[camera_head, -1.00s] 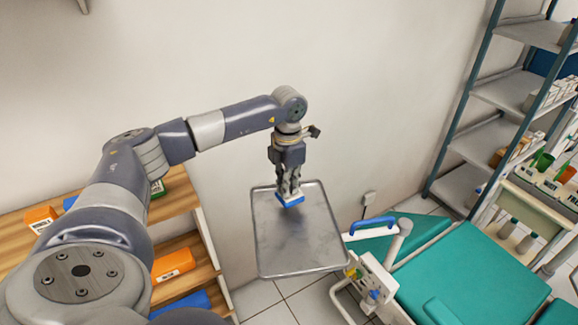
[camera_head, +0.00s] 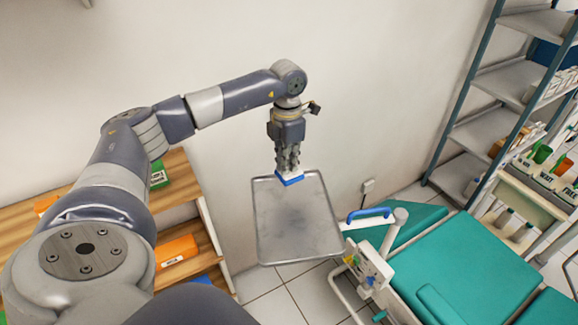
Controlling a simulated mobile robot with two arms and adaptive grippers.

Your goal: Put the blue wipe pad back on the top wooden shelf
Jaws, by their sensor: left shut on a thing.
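My left gripper (camera_head: 288,170) points down and is shut on the blue wipe pad (camera_head: 291,181), a small blue and white block. It holds the pad in front of the far edge of a grey metal tray; the height between them is hard to tell. The wooden shelf (camera_head: 185,193) stands at the left against the wall. Its top board is partly hidden by my left arm. A green box (camera_head: 158,177) and part of an orange box (camera_head: 44,204) show on the top board. My right gripper is not in view.
The metal tray (camera_head: 312,250) is empty. A lower shelf board carries an orange box (camera_head: 176,251). A green dental chair (camera_head: 468,262) with a blue handle stands at the right. A metal rack (camera_head: 478,140) and a cart with bottles stand at the far right.

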